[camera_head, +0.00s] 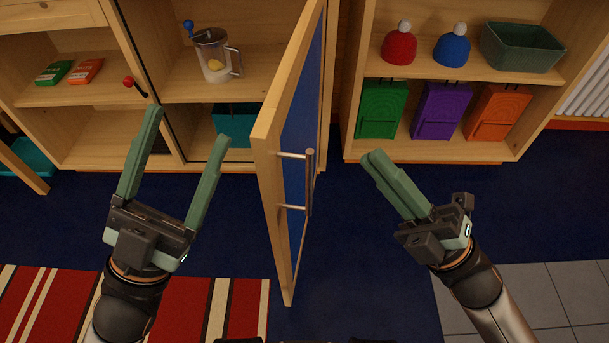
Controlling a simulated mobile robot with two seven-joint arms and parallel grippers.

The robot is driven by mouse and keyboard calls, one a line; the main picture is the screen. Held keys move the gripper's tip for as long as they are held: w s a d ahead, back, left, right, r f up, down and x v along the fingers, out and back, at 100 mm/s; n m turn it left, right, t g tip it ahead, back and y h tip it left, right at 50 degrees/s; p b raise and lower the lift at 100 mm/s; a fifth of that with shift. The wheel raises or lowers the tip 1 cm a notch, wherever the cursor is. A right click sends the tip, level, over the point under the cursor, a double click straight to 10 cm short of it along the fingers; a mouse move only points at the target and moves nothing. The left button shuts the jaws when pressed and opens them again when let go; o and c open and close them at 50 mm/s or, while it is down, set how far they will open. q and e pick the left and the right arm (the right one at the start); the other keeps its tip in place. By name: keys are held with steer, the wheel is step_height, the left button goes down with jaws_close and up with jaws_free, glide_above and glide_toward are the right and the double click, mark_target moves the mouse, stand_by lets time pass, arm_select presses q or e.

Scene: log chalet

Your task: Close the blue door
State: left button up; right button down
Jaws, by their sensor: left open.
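The blue door (301,115) has a light wooden frame and stands open, swung out from the cabinet toward me. Its blue panel and metal bar handle (310,182) face right. My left gripper (188,128) is open and empty, left of the door, on the side of the open shelves. My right gripper (372,158) is right of the door, apart from the handle, with its fingers together and nothing between them.
A right shelf (430,152) holds hats, a green bin (521,47) and coloured cases. Blue floor lies between door and right shelf; a striped rug (190,305) lies at front left.

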steer(key=w+f+n+g+h, duration=0.1)
steer(key=w+f+n+g, duration=0.2)
steer(key=f+n+g, duration=0.95)
steer(key=n+t+h, duration=0.2)
steer(key=n+h, duration=0.1)
steer(key=n, duration=0.8)
glide_toward(285, 183)
steer(key=a, duration=0.2)
steer(key=w+a, duration=0.1)
steer(key=a, duration=0.3)
steer(key=shift+w+a+f+p, duration=0.1)
steer(key=shift+w+a+p, duration=0.15)
steer(key=shift+a+p, duration=0.1)
steer(key=shift+a, duration=0.15)
